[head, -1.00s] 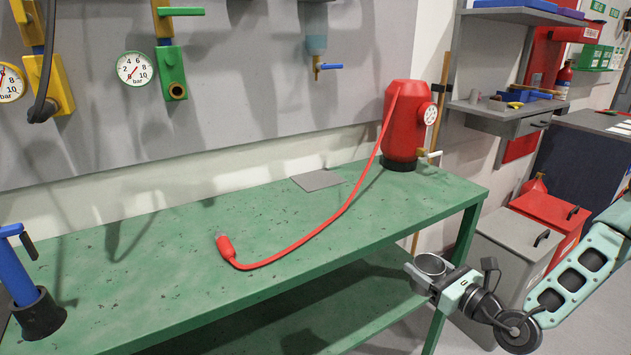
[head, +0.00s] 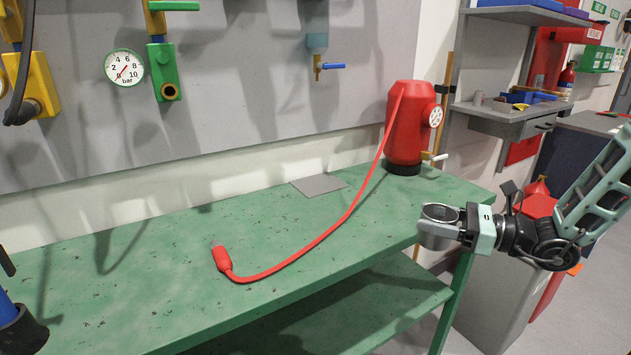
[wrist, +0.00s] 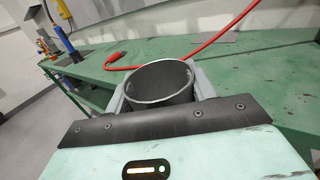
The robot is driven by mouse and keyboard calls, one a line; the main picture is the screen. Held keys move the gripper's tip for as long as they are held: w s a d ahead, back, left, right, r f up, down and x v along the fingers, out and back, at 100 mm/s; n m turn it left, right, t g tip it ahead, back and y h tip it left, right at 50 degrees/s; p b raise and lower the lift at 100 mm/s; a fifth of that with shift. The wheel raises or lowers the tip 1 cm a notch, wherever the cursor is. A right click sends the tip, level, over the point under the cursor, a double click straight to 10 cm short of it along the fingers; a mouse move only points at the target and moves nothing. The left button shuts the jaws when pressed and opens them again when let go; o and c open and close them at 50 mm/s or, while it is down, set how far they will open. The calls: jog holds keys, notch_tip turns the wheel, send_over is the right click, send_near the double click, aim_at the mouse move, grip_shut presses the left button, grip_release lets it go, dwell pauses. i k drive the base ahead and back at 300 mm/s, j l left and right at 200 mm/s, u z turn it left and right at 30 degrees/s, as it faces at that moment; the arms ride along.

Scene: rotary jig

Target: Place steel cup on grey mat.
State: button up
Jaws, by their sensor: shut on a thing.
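The steel cup (head: 438,236) is held upright in my gripper (head: 452,228), off the right front edge of the green bench. In the wrist view the cup (wrist: 158,82) sits between the two fingers, its open rim facing up; it looks empty. The grey mat (head: 319,184) is a thin flat square lying on the bench near the back wall, left of the red tank. Nothing lies on it. My gripper is to the right of the mat and nearer the camera, apart from it.
A red tank (head: 404,130) with a gauge stands at the bench's back right corner. Its red hose (head: 318,243) curves across the green bench (head: 130,270), passing right of the mat and ending in a red nozzle (head: 222,259). A blue tap (head: 332,66) hangs on the wall panel.

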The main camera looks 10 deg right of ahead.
aim_at(317, 183)
jog(key=i, duration=0.85)
